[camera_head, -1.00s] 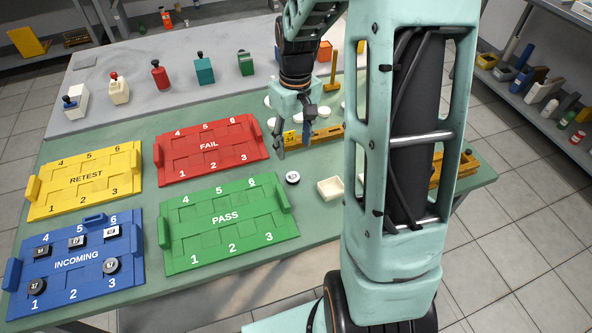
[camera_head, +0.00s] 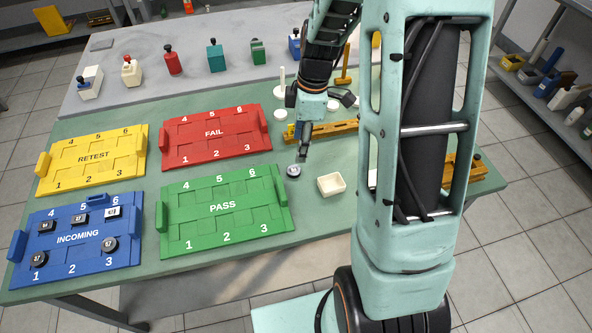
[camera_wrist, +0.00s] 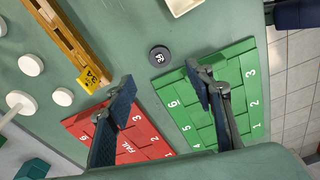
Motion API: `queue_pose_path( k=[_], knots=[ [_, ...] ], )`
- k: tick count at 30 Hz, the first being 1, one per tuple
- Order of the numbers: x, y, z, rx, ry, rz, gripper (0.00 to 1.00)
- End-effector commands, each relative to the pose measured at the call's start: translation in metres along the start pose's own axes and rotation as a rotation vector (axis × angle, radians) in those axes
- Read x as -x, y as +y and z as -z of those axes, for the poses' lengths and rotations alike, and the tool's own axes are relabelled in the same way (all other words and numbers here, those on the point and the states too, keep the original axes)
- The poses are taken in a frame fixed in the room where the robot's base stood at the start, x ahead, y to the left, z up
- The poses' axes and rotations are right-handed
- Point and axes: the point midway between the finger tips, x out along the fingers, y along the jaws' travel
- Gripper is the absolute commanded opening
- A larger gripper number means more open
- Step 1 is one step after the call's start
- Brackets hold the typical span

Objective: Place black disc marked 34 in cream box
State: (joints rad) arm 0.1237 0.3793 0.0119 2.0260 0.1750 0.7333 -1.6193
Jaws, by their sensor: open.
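A dark round disc (camera_head: 293,171) lies on the green table just right of the PASS tray. It also shows in the wrist view (camera_wrist: 160,56), with a pale label that I cannot read surely. The cream box (camera_head: 331,184) is a small open tray right of the disc, empty; part of it shows at the top of the wrist view (camera_wrist: 183,4). My gripper (camera_head: 303,155) is above the table close to the disc, pointing down. In the wrist view its fingers (camera_wrist: 160,80) are wide apart and empty, with the disc beyond the gap between the tips.
The green PASS tray (camera_head: 222,208) and red FAIL tray (camera_head: 213,133) lie left of my gripper. The blue INCOMING tray (camera_head: 78,237) holds several black pieces.

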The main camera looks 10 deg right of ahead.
Motion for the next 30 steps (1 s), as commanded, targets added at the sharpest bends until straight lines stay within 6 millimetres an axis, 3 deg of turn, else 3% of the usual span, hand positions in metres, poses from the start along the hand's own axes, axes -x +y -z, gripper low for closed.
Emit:
queue_pose_path(
  k=[6,14,21,30],
  knots=[
    [-0.036,-0.001,0.0,-0.001,-0.001,0.004,0.48],
    [-0.056,-0.001,0.001,-0.001,-0.001,0.004,0.48],
    [-0.089,0.0,0.002,-0.003,-0.001,0.003,0.48],
    [-0.098,0.001,0.002,-0.001,-0.001,0.0,0.48]
  ],
)
